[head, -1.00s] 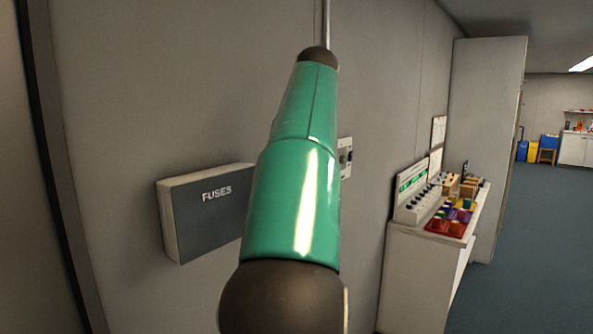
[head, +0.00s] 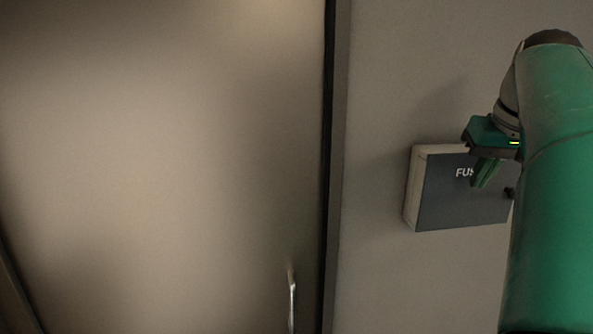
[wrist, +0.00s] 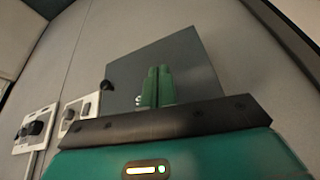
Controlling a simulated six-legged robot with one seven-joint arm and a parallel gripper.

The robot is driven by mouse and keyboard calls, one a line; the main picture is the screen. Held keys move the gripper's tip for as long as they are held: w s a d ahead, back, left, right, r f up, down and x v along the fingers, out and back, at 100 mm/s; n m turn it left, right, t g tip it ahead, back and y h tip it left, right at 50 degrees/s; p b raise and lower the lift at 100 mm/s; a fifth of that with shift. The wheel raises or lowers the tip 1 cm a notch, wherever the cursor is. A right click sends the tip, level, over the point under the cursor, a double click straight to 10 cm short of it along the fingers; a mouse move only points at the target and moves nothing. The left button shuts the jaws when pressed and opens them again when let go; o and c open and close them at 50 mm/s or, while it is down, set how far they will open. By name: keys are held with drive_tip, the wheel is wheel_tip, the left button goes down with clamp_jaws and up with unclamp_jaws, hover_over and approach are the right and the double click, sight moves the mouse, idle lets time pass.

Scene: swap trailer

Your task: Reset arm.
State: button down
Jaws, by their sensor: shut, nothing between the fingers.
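My gripper (head: 482,182) is at the right of the head view, in front of the fuse box (head: 440,205) on the wall. Its green fingers are shut together with nothing between them. In the wrist view the closed fingers (wrist: 157,88) point toward the dark front of the fuse box (wrist: 190,70). The gripper covers part of the box's lettering. I cannot tell whether the fingers touch the box. My green arm link fills the right edge of the head view.
A large door (head: 160,160) with a metal handle (head: 292,300) fills the left of the head view. Its dark frame (head: 335,150) stands beside the grey wall. In the wrist view, switch units with dark knobs (wrist: 70,118) (wrist: 37,128) are on the wall at left.

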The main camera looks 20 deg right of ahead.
drive_tip(key=w+a+f+n, duration=0.1)
drive_tip(key=w+a+f, duration=0.3)
drive_tip(key=a, duration=0.6)
drive_tip(key=s+a+f+n+y, duration=0.1)
drive_tip(key=s+a+f+n, duration=0.1)
drive_tip(key=a+f, duration=0.9)
drive_tip(key=s+a+f+n+t, duration=0.1)
drive_tip(key=s+a+f, duration=0.3)
drive_tip(key=a+f, duration=0.7)
drive_tip(key=a+n, duration=0.1)
drive_tip(key=a, duration=0.2)
drive_tip(key=shift+s+y, duration=0.3)
drive_tip(key=shift+y, duration=0.1)
